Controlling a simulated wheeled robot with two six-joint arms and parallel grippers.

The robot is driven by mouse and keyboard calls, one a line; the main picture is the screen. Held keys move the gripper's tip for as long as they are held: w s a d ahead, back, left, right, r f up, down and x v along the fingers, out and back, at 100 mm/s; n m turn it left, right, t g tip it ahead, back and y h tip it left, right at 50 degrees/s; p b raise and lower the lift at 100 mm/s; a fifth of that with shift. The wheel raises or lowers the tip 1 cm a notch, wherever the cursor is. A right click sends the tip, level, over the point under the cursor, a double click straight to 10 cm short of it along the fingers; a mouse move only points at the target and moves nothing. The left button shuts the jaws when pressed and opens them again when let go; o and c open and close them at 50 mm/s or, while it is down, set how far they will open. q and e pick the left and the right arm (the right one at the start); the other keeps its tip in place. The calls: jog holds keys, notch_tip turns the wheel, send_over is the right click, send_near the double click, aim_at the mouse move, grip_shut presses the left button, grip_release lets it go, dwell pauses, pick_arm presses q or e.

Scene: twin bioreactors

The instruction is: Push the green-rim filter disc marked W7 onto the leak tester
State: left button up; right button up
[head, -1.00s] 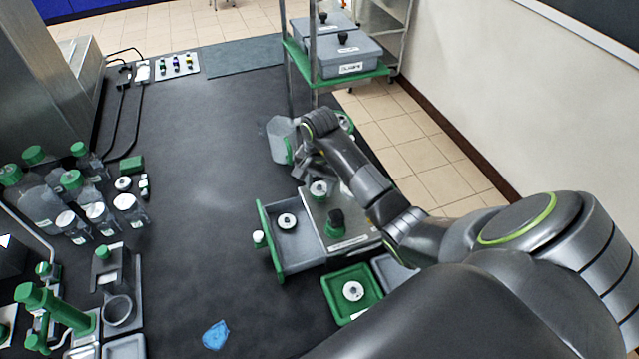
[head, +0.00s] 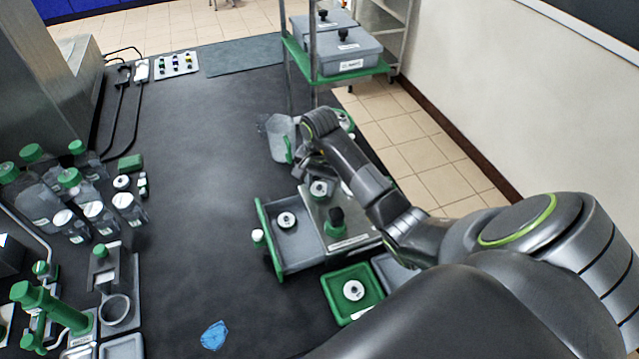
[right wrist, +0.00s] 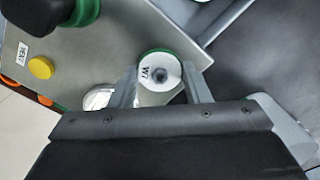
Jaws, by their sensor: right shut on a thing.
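The filter disc marked W7 (right wrist: 160,75) has a white face, a dark centre and a green rim. It sits between the two fingers of my right gripper (right wrist: 162,88), which is shut on it. In the head view the disc (head: 319,188) shows at the back left corner of the silver leak tester (head: 350,238), with my right gripper (head: 308,168) just behind it. I cannot tell whether the disc is fully seated. My left gripper is out of view.
A grey drawer (head: 300,255) with a disc (head: 287,220) stands left of the tester. A green tray (head: 340,308) with another disc lies in front. A grey jug (head: 281,140) stands close behind my right gripper.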

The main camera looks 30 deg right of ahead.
jog(key=shift+f+b, duration=0.2)
jog(key=shift+b, duration=0.2)
dwell(0.3)
jog(key=o, duration=1.5)
jog(key=shift+r+p, duration=1.9)
jog(key=shift+r, duration=1.65)
grip_shut()
